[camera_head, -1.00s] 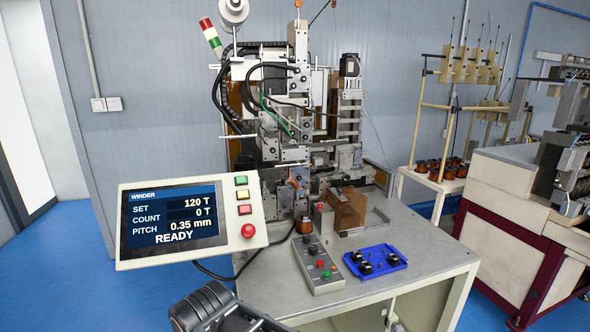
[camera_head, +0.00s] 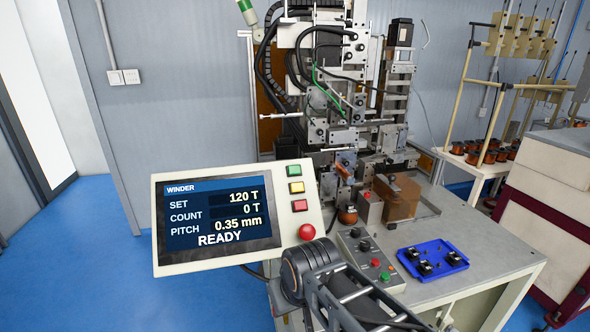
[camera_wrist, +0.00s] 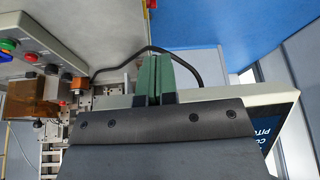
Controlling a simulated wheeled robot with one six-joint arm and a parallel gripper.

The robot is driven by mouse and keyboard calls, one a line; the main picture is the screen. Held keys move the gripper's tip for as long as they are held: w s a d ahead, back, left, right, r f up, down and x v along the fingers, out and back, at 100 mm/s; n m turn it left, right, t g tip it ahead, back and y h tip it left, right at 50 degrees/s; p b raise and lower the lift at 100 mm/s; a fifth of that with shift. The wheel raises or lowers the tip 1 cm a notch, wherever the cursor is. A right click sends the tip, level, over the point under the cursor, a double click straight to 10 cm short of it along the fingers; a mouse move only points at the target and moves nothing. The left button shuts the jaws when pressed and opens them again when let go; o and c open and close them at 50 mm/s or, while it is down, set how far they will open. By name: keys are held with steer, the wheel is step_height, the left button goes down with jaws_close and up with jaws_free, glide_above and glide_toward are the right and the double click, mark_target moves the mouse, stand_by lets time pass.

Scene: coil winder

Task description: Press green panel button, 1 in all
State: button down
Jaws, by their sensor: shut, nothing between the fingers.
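The cream winder panel (camera_head: 224,258) is in the head view, with its screen reading READY and COUNT 0 T. The green panel button (camera_head: 294,171) is at the top of its button column. My gripper (camera_wrist: 154,78) is shut and empty in the wrist view, its two green fingers together. The panel's edge and part of its screen (camera_wrist: 281,131) show behind and to the right of the gripper there. The green panel button cannot be made out in the wrist view. In the head view my arm is below and right of the panel, and the fingertips cannot be made out.
Below the green button are a yellow button (camera_head: 296,187), a red button (camera_head: 299,205) and a round red knob (camera_head: 306,231). A grey control box (camera_head: 352,243) with its own green button (camera_head: 385,277) and a blue tray (camera_head: 436,247) lie on the table. A black cable (camera_wrist: 176,53) hangs beside the panel.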

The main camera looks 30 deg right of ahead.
mark_target(294, 170)
steer(key=w+d+r+m+t+y, duration=0.2)
steer(key=w+d+r+m, duration=0.1)
steer(key=r, duration=0.5)
steer(key=w+d+r+m+t+y, duration=0.3)
steer(key=w+r+m, duration=0.1)
steer(key=r, duration=0.4)
steer(key=w+d+r+m+t+y, duration=0.2)
steer(key=w+d+r+m+y, duration=0.1)
steer(key=r, duration=0.6)
steer(key=shift+w+t, duration=0.3)
steer(key=shift+w, duration=0.3)
steer(key=w+f, duration=0.3)
steer(key=w+f+b, duration=0.1)
steer(key=shift+w+d+f, duration=0.2)
steer(key=shift+w+d, duration=0.15)
steer(key=shift+d, duration=0.05)
steer(key=shift+w+d+f+b, duration=0.2)
steer(key=shift+w+f+b, duration=0.4)
steer(key=shift+w, duration=0.3)
steer(key=shift+w+f, duration=0.1)
steer(key=shift+f, duration=0.1)
steer(key=shift+w+d+f+b, duration=0.1)
steer(key=shift+w+f+b, duration=0.1)
steer(key=shift+b, duration=0.1)
